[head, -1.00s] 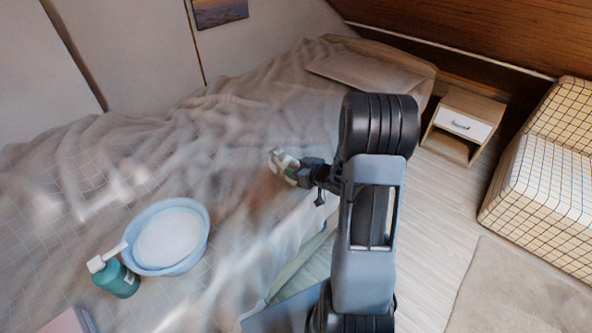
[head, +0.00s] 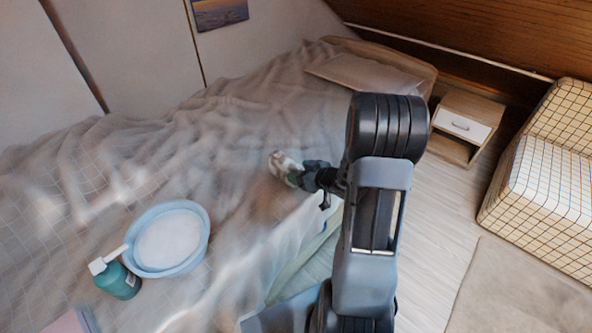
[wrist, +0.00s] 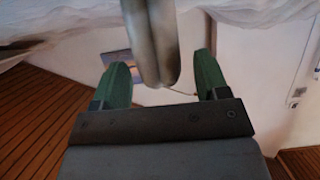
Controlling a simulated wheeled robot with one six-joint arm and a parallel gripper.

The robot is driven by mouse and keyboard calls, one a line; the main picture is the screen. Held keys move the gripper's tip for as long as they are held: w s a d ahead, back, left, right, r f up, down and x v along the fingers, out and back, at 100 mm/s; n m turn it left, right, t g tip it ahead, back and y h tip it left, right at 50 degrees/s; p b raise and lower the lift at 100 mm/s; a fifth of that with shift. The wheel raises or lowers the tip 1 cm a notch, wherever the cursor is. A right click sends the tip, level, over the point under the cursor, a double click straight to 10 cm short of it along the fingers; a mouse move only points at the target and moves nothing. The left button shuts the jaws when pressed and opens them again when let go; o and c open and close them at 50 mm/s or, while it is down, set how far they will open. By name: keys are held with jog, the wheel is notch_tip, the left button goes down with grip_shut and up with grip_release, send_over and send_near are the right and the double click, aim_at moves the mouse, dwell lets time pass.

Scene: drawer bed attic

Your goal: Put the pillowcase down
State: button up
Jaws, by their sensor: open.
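My gripper (head: 294,175) is over the near right part of the bed, with its green fingers open in the wrist view (wrist: 161,78). A small pale, folded-looking piece (head: 281,162), perhaps the pillowcase, is at the fingertips in the head view. In the wrist view, a beige-grey strip (wrist: 151,40) comes down from the top edge between the fingers, with a gap to the right finger. I cannot tell whether it is the same piece, or whether it rests on the bed. The bed's rumpled grey-beige cover (head: 235,135) lies behind and below it.
A blue basin (head: 204,242) and a green pump bottle (head: 118,281) stand on the bed at the left. A pillow (head: 365,74) lies at the far end. A nightstand (head: 465,127) and a checked armchair (head: 550,180) stand right, with open floor between.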

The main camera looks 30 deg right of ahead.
jog(key=p+v, duration=0.2)
jog(key=v, duration=0.7)
notch_tip(320, 180, up, 8)
jog(key=w+m+g+h, duration=0.1)
jog(key=m+g+h, duration=0.25)
jog(key=h, duration=0.45)
jog(key=s+a+r+g+y, duration=0.2)
jog(key=s+a+g, duration=0.4)
jog(key=s+a, duration=0.5)
jog(key=a+r+m, duration=0.1)
jog(key=a, duration=0.2)
jog(key=shift+y, duration=0.4)
jog(key=shift+s+a, duration=0.1)
jog(key=shift+a, duration=0.05)
